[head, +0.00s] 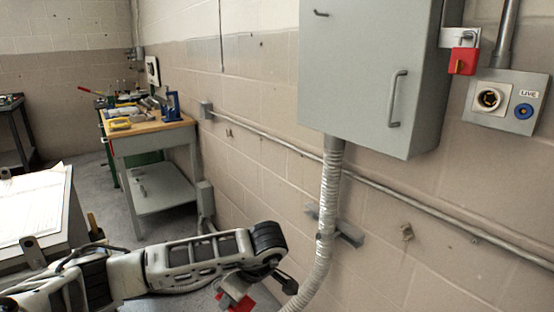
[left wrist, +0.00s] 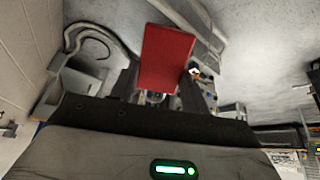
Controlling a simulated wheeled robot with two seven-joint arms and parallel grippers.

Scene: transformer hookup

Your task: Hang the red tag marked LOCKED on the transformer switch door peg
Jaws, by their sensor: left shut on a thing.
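My left gripper (head: 240,291) is low in the head view, below the wall cabinet and left of the conduit. It is shut on a red tag (head: 243,305), of which only small red parts show there. In the left wrist view the tag (left wrist: 167,57) is a plain red rectangle standing out between the fingers; no lettering shows. The grey cabinet (head: 355,70) hangs on the wall at upper right, its door closed. A small dark peg-like piece (head: 321,13) sticks out at its upper left. A bar handle (head: 396,98) is at its right. My right gripper is not in view.
A red padlock (head: 463,61) hangs at the cabinet's right side, beside a grey box (head: 505,101) labelled LIVE. Ribbed conduit (head: 328,190) drops from the cabinet. A pipe (head: 270,137) runs along the wall. A workbench (head: 150,130) with tools stands back left.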

